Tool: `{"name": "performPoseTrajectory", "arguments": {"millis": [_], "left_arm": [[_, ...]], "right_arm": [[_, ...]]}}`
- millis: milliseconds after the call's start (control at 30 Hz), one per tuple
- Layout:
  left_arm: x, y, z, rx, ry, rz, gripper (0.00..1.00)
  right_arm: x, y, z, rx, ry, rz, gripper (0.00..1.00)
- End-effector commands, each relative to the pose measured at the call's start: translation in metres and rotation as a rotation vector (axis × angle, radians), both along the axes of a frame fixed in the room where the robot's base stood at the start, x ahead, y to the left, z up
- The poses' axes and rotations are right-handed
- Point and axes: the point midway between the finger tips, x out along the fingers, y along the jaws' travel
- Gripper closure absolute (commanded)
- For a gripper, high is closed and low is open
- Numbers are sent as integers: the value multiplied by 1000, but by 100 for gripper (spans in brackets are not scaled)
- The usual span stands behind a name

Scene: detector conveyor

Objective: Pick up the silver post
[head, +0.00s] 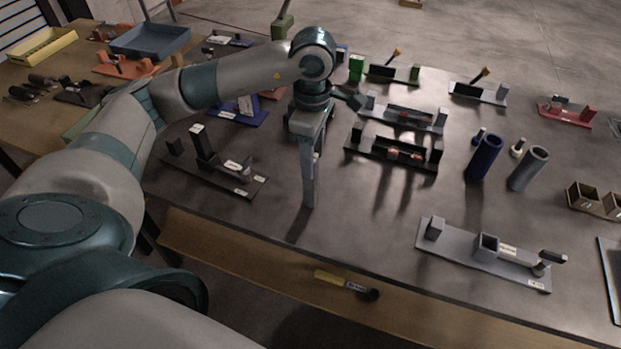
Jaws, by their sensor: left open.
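I cannot tell for certain which piece is the silver post. A small silver-grey upright piece (246,169) stands on a black base plate (222,174), to the right of a tall black block. A grey fixture plate (462,256) at the right front also bears grey uprights, with a dark-tipped one (545,263) at its right end. My left gripper (310,196) points down over the dark table, right of the black base plate. Its jaws are open, seen nearly edge-on, with nothing visible between them. It is apart from both plates. My right gripper is not in view.
A black fixture (392,157) and a grey one (402,116) stand right of the gripper. A blue tube (485,157) and a grey tube (527,169) stand farther right. A yellow-and-black tool (345,284) lies on the wooden ledge. The table before the gripper is clear.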

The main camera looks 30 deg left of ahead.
Motion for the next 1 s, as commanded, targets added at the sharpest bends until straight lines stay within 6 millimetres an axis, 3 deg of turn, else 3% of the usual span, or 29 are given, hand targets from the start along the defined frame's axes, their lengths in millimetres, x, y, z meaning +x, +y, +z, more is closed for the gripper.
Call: {"name": "performPoseTrajectory", "arguments": {"millis": [367,667,800,1000], "left_arm": [[0,1,-2,1,1,1,55],[-2,6,-29,2,6,1,55],[-1,5,-46,0,3,1,55],[0,5,-52,1,0,0,55]], "right_arm": [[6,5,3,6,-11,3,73],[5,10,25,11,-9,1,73],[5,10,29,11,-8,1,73],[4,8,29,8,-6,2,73]]}}
